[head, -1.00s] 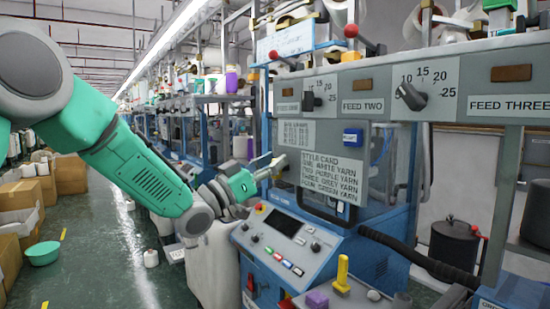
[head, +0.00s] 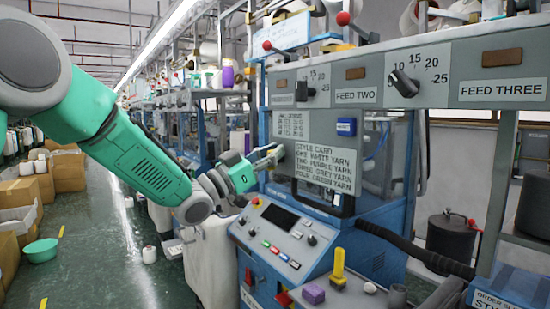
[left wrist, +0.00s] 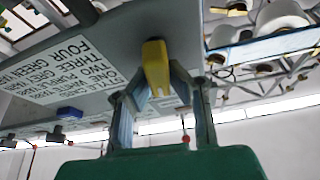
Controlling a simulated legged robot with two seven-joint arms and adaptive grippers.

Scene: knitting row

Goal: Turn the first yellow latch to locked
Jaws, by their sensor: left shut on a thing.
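The yellow latch (left wrist: 156,66) shows in the left wrist view, on the grey machine panel beside the style card (left wrist: 65,70). My left gripper (left wrist: 160,85) is shut on it, one finger on each side. In the head view, my left gripper (head: 274,157) reaches the panel's left edge, just left of the style card (head: 325,168). There its fingers largely hide the latch, and I cannot read its angle or any lock marks. My right gripper is not in view.
Below the gripper is a sloped control panel (head: 284,235) with buttons. A yellow upright handle (head: 338,268) and a purple block (head: 313,294) stand on the front ledge. A black hose (head: 415,250) runs right. Cardboard boxes (head: 20,195) and a green bowl (head: 40,250) lie on the floor at left.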

